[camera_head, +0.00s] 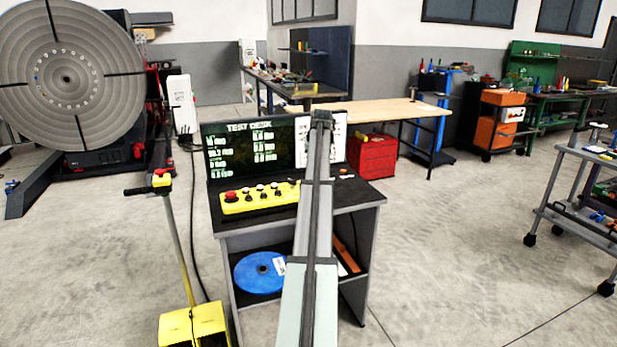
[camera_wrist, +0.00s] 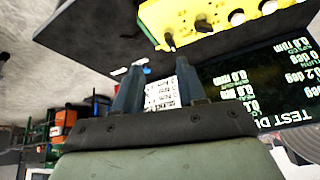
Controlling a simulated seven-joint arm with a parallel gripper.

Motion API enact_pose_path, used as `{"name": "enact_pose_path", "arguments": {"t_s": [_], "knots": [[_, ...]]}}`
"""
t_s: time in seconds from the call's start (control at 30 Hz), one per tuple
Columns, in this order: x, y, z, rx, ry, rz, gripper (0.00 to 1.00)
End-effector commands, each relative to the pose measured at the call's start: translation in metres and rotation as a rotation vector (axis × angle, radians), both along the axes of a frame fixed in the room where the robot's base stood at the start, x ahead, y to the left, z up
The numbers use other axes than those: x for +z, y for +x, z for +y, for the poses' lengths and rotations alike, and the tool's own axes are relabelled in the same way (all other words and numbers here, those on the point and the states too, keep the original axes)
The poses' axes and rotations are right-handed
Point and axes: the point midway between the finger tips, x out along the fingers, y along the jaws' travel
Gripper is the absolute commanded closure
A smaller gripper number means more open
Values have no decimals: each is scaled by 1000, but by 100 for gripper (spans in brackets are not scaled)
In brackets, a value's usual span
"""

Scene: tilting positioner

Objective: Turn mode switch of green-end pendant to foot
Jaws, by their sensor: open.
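A yellow pendant (camera_head: 250,208) lies on the dark top of the test desk (camera_head: 352,190). It carries a red button (camera_head: 231,196) at its left end and a row of pale and black knobs; my arm covers the space by its right end. The pendant shows upside down at the top of the wrist view (camera_wrist: 185,12), with a small black switch (camera_wrist: 204,25) near its lower edge.
A screen reading TEST DESK (camera_head: 250,148) stands behind the pendant. A yellow foot pedal box (camera_head: 195,325) with a pole stands at the front left. A large round positioner plate (camera_head: 66,50) is at the far left.

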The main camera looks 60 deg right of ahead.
Motion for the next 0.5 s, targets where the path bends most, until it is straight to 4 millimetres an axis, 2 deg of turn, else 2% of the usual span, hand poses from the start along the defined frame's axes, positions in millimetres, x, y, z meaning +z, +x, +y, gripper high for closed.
{"name": "enact_pose_path", "arguments": {"t_s": [0.03,0.2,0.3,0.5], "knots": [[14,8,-17,17,0,1,60],[21,23,-42,93,32,24,60],[21,28,-44,159,52,43,60],[16,25,-32,270,67,88,60]]}}
